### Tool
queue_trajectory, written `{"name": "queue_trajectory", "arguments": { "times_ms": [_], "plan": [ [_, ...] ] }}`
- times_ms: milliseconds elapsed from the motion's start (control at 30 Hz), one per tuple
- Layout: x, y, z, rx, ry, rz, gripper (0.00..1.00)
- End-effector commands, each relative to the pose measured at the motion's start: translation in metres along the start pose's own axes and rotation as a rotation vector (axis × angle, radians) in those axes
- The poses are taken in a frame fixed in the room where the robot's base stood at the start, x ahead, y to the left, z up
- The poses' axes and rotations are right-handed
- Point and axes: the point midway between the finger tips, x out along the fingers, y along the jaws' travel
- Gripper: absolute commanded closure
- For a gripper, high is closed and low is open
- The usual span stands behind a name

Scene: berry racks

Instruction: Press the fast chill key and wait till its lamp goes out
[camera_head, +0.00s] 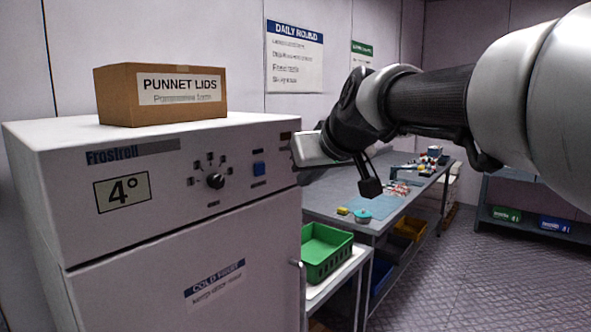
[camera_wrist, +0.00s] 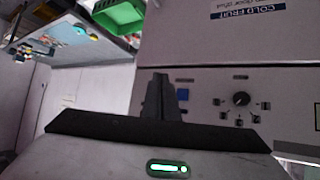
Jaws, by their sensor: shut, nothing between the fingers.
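The white Frostroll cabinet (camera_head: 150,185) stands at left, its panel holding a "4°" display (camera_head: 122,192), a black knob (camera_head: 215,181) and a blue key (camera_head: 259,169). The labels by the key are too small to read. I see no lit lamp on the panel. In the wrist view, upside down, the knob (camera_wrist: 240,99) and blue key (camera_wrist: 182,95) show too. My gripper (camera_wrist: 161,76) is shut and empty, pointing toward the panel, its fingers just beside the key in the picture. I cannot tell the gap, but in the head view the hand is right of the key, with no clear contact.
A "PUNNET LIDS" box (camera_head: 160,95) sits on the cabinet. A green crate (camera_head: 326,252) stands on a low white stand right of it. Behind is a workbench (camera_head: 330,200) with small items. A shelf (camera_head: 535,190) with bins stands far right. Floor at right is clear.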

Motion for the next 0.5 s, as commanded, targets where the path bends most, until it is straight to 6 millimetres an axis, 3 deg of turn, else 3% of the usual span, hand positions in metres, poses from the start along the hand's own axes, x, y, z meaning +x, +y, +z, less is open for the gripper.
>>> {"name": "queue_trajectory", "arguments": {
  "times_ms": [267,500],
  "plan": [
    [0.003,-0.002,-0.003,0.0,-0.002,0.0,1.0],
    [0.02,-0.017,-0.019,-0.001,-0.004,-0.002,1.0]
  ]
}}
